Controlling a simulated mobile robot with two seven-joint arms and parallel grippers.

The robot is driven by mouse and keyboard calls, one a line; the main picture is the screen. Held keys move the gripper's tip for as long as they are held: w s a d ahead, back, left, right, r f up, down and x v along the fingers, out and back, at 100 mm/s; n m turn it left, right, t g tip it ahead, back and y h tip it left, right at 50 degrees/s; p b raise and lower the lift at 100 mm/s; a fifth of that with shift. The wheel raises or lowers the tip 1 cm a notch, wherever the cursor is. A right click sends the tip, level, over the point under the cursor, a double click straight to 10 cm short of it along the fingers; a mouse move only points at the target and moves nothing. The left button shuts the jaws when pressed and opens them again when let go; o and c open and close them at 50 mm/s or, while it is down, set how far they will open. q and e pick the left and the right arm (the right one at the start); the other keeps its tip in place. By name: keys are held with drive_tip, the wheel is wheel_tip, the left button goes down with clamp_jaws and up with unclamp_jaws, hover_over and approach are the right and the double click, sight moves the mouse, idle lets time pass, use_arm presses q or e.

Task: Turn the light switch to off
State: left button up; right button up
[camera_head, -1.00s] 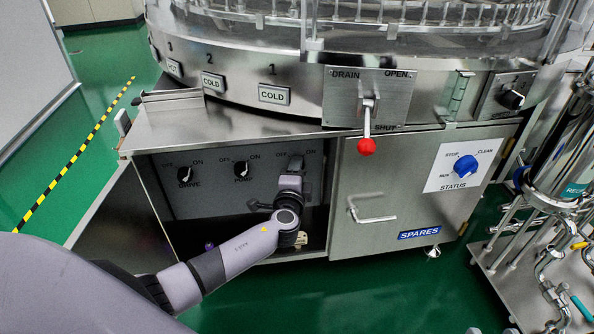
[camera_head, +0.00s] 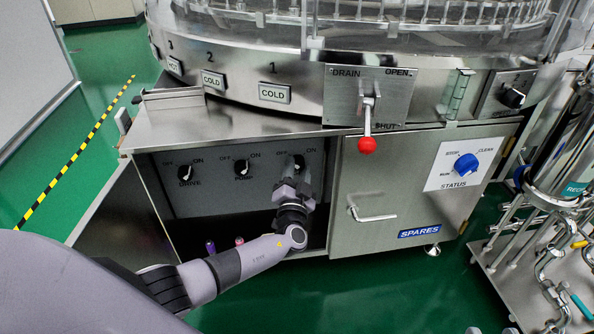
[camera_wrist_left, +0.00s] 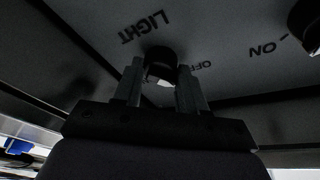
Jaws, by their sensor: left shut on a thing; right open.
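The light switch is a black rotary knob (camera_head: 299,161) at the right end of the grey panel inside the open cabinet. OFF and ON are printed above it in the head view. My left gripper (camera_head: 298,175) reaches it from below and is shut on it. In the left wrist view the knob (camera_wrist_left: 161,58) sits between the two fingertips (camera_wrist_left: 160,80), beside the LIGHT label. The fingers partly cover the knob, and its exact pointing direction is hard to tell. My right gripper is not in view.
DRIVE (camera_head: 186,173) and PUMP (camera_head: 241,168) knobs sit left on the same panel. The closed SPARES door (camera_head: 385,215) stands just right of my arm. A red-tipped drain lever (camera_head: 367,145) hangs above right. Small purple (camera_head: 210,247) and pink objects lie in the cabinet.

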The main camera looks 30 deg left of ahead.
use_arm(q)
drive_tip(key=shift+d+f+n, duration=0.1)
drive_tip(key=shift+d+n, duration=0.05)
drive_tip(key=shift+n, duration=0.55)
use_arm(e)
drive_tip(key=shift+f, duration=0.1)
use_arm(q)
drive_tip(key=o, duration=1.1)
drive_tip(key=shift+y, duration=0.4)
drive_tip(key=shift+c, duration=0.2)
drive_tip(key=shift+s, duration=0.25)
drive_tip(key=p+v, duration=0.1)
drive_tip(key=v, duration=0.5)
drive_tip(key=shift+s+d+p, duration=0.15)
drive_tip(key=shift+s+p, duration=0.15)
use_arm(e)
drive_tip(key=shift+w+a+f+m+g, duration=0.1)
drive_tip(key=shift+w+a+m+g, duration=0.2)
drive_tip(key=shift+a+g, duration=0.15)
use_arm(q)
drive_tip(key=shift+f, duration=0.1)
use_arm(e)
drive_tip(key=shift+s, duration=0.15)
